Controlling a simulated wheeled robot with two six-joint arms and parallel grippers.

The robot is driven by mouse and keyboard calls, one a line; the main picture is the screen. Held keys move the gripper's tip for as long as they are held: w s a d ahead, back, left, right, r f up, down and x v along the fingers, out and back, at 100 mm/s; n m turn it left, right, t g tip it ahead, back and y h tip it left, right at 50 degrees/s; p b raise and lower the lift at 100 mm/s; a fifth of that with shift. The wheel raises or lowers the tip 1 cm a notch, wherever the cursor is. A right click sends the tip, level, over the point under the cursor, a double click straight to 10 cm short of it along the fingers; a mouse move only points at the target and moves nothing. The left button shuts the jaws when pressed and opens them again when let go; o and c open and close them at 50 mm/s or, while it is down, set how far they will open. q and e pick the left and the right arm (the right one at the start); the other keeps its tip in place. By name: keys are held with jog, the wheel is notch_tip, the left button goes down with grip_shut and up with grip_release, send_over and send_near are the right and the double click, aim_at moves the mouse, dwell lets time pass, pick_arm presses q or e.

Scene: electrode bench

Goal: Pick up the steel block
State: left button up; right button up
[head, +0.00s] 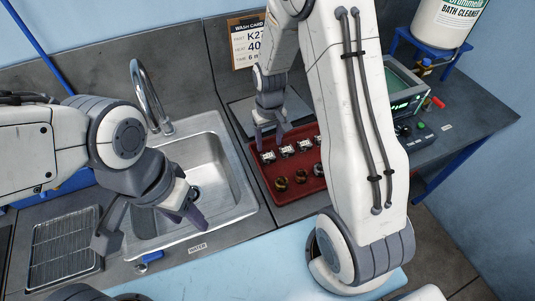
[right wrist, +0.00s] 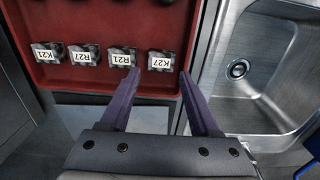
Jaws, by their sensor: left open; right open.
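Several small metal blocks with white labels sit in a row in a red tray (head: 266,190). In the right wrist view the labels read upside down: the K27 block (right wrist: 160,61), the R21 block (right wrist: 123,58), the R27 block (right wrist: 83,55) and the K21 block (right wrist: 46,53). My right gripper (head: 268,140) is open and empty, with its fingers pointing down at the sink-side end of the row. In the right wrist view (right wrist: 160,74) the K27 block appears between its fingertips, apart from both. My left gripper (head: 150,232) is open and empty over the sink's front area.
Dark round pieces (head: 281,184) lie in the tray's front part. A steel sink (head: 226,190) with a tall faucet (head: 140,85) is left of the tray. A wire rack (head: 62,250) stands far left. A wash card (head: 246,45) reading K27 stands behind. A green-screen device (head: 408,95) stands right.

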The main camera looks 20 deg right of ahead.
aim_at(268, 156)
jog(key=shift+f, duration=0.7)
notch_tip(268, 156, down, 4)
jog(key=shift+w+a+f+p, duration=0.15)
jog(key=shift+f+p, duration=0.05)
jog(key=shift+p, duration=1)
jog(key=shift+f, duration=0.4)
grip_shut()
